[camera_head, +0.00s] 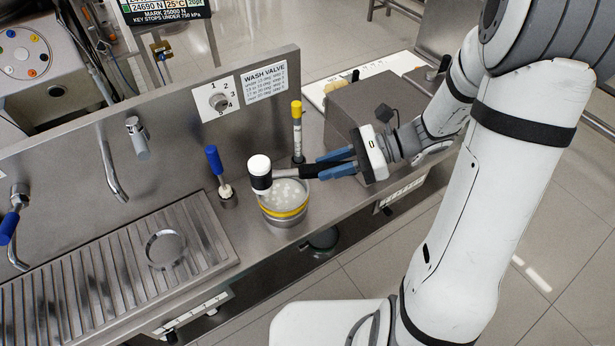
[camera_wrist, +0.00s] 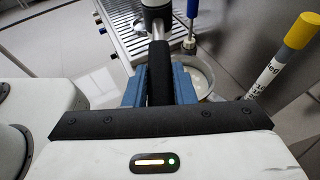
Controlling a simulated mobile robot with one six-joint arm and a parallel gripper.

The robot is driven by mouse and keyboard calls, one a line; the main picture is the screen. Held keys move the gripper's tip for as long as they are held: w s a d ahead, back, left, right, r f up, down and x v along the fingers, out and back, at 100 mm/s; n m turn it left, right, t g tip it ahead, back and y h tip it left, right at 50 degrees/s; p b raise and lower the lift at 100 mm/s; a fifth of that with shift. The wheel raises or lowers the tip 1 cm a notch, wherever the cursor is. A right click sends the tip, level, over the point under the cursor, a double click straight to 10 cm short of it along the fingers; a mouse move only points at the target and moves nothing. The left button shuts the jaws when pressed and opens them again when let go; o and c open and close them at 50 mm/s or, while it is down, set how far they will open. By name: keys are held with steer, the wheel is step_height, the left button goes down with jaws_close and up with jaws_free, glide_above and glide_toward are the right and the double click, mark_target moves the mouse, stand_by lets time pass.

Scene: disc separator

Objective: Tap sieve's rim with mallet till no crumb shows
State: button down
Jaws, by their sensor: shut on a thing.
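The sieve (camera_head: 284,213) is a round metal pan with a yellow band, standing on the steel counter. Pale whitish lumps (camera_head: 286,192) show inside it. My gripper (camera_head: 322,165) is shut on the black handle of the mallet (camera_head: 260,172), to the right of the sieve. The mallet's white and black head is at the sieve's back left rim; I cannot tell whether it touches. In the wrist view, the handle (camera_wrist: 160,78) runs forward between my blue fingers (camera_wrist: 158,85), and part of the sieve (camera_wrist: 202,72) shows to the right, partly hidden by a finger.
A yellow-capped tube (camera_head: 297,120) stands behind the sieve, and a blue-handled brush (camera_head: 214,160) stands to its left. A grey box (camera_head: 345,125) is at the right. A ribbed drainboard (camera_head: 90,275) with a ring (camera_head: 165,249) lies left. The wash valve panel (camera_head: 218,100) is behind.

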step_height(320, 180, down, 5)
steer(key=b, duration=0.3)
steer(key=shift+f, duration=0.15)
steer(key=c, duration=1.8)
jaws_free()
steer(key=shift+c, duration=0.2)
jaws_close()
